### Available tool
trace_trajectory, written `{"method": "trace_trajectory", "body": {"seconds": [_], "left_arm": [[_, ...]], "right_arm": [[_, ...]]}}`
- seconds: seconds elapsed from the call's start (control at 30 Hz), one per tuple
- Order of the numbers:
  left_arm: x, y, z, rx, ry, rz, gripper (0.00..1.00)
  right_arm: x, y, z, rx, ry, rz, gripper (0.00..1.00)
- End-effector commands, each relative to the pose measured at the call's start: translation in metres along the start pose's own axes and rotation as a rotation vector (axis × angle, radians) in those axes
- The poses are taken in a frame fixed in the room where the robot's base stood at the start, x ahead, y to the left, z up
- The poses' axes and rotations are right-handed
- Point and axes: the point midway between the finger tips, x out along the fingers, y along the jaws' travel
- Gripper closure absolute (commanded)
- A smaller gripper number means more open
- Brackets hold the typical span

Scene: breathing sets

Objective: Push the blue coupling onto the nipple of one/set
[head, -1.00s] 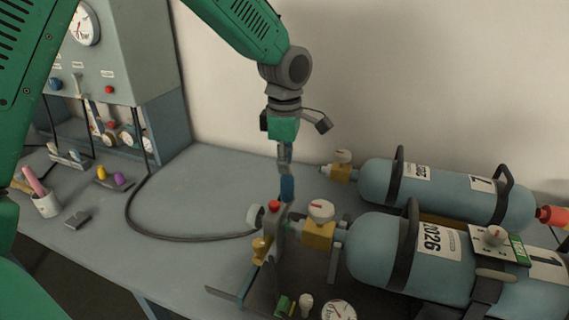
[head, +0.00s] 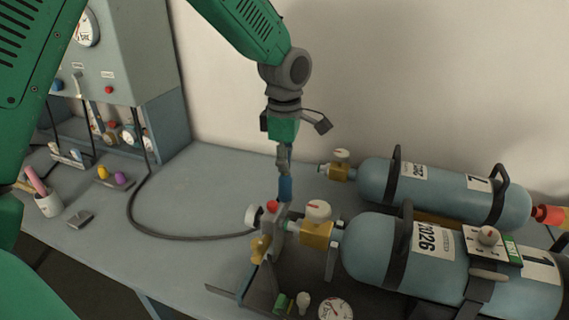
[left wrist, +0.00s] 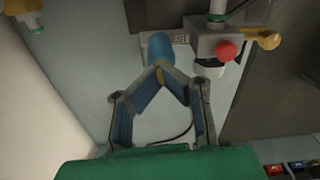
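The blue coupling (head: 286,189) is a small upright blue cylinder in the head view. It also shows in the left wrist view (left wrist: 159,47), beyond the fingertips. My left gripper (head: 283,166) points down over it; in the left wrist view its fingers (left wrist: 159,74) come together at the coupling's near end, with a brass-coloured bit between the tips. Just below is a grey block (left wrist: 203,44) with a red knob (head: 272,207). It adjoins the yellow valve (head: 317,235) of the front cylinder (head: 375,248), labelled 1. I cannot make out the nipple clearly. My right gripper is not in view.
A second cylinder (head: 440,190) lies behind, with its own yellow valve (head: 338,172). A black hose (head: 135,215) curves over the bench to the block. A gauge panel (head: 125,50), a pen cup (head: 48,203) and small items stand left.

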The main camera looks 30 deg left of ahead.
Motion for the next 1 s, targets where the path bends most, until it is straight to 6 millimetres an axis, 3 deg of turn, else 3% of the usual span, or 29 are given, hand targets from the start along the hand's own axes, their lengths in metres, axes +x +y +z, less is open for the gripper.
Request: {"method": "trace_trajectory", "body": {"seconds": [0.1, 0.37, 0.7, 1.0], "left_arm": [[-0.016, 0.000, 0.000, 0.001, 0.000, 0.004, 1.00], [-0.032, 0.001, 0.000, 0.001, -0.001, 0.008, 1.00], [-0.101, 0.002, 0.001, 0.001, -0.001, 0.007, 1.00], [-0.131, 0.003, 0.001, 0.002, -0.001, 0.002, 1.00]], "right_arm": [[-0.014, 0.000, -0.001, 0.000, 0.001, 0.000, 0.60], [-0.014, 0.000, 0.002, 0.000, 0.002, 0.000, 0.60], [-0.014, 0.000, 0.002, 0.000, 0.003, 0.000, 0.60], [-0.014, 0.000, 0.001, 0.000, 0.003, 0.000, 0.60]]}}
